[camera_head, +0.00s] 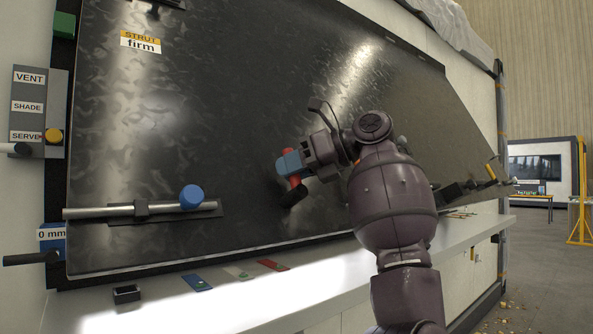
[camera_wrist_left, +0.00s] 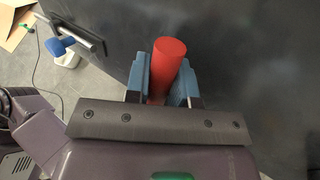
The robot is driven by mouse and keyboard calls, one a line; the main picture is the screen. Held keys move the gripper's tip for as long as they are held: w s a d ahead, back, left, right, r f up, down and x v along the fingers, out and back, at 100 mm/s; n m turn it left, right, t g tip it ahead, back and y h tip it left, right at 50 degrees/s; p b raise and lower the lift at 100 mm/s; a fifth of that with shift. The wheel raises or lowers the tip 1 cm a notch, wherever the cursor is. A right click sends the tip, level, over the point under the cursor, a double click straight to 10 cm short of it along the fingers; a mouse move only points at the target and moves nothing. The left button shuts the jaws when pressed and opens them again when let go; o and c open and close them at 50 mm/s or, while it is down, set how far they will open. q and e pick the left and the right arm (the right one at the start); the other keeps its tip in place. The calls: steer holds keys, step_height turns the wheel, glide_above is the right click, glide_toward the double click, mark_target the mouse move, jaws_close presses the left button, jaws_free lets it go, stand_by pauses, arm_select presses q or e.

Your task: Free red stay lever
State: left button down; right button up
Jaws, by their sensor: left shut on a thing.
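My left gripper (camera_head: 289,164) is at the middle of the large dark panel (camera_head: 230,110), its blue-padded fingers shut on the red stay lever (camera_head: 294,182). A black piece (camera_head: 294,196) shows just below the lever's red part, close to the panel. In the left wrist view the lever is a red cylinder (camera_wrist_left: 168,62) standing between the two blue fingers (camera_wrist_left: 162,85), its round end uncovered. The fingers hide part of the lever. Its mount is not clear. My right gripper is not in view.
A metal rod with a blue knob (camera_head: 192,197) is on the panel's lower left. A white ledge (camera_head: 240,307) below carries blue, pale and red cards and a small black box (camera_head: 127,293). A label plate (camera_head: 38,110) with a yellow knob is at far left. Open floor lies right.

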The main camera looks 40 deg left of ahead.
arm_select(q)
steer(key=shift+s+n, duration=0.25)
steer(key=shift+n, duration=0.15)
steer(key=c, duration=1)
jaws_free()
steer(key=v, duration=1)
steer(key=shift+w+d+r, duration=0.2)
steer(key=shift+d+r, duration=0.05)
steer(key=shift+r, duration=0.05)
